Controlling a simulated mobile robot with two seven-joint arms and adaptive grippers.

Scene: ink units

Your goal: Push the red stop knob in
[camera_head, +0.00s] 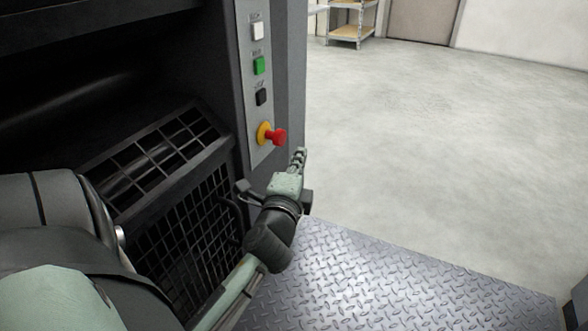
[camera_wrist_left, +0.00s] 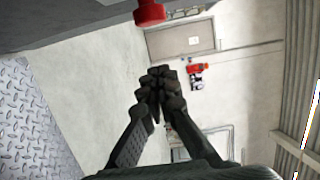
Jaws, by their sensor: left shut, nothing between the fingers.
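The red stop knob (camera_head: 279,137) sticks out from a yellow collar (camera_head: 264,134) on the grey control panel. It also shows at the top edge of the left wrist view (camera_wrist_left: 149,11), partly cut off. My left gripper (camera_head: 299,154) is shut and empty, just below and to the right of the knob in the head view. Its fingertips also show in the left wrist view (camera_wrist_left: 160,72), apart from the knob. My right gripper is not in view.
Above the knob the panel holds a black button (camera_head: 262,97), a green button (camera_head: 259,65) and a white button (camera_head: 257,31). A dark grille guard (camera_head: 190,225) stands left of my arm. Diamond-plate flooring (camera_head: 390,285) lies below. The grey floor at right is open.

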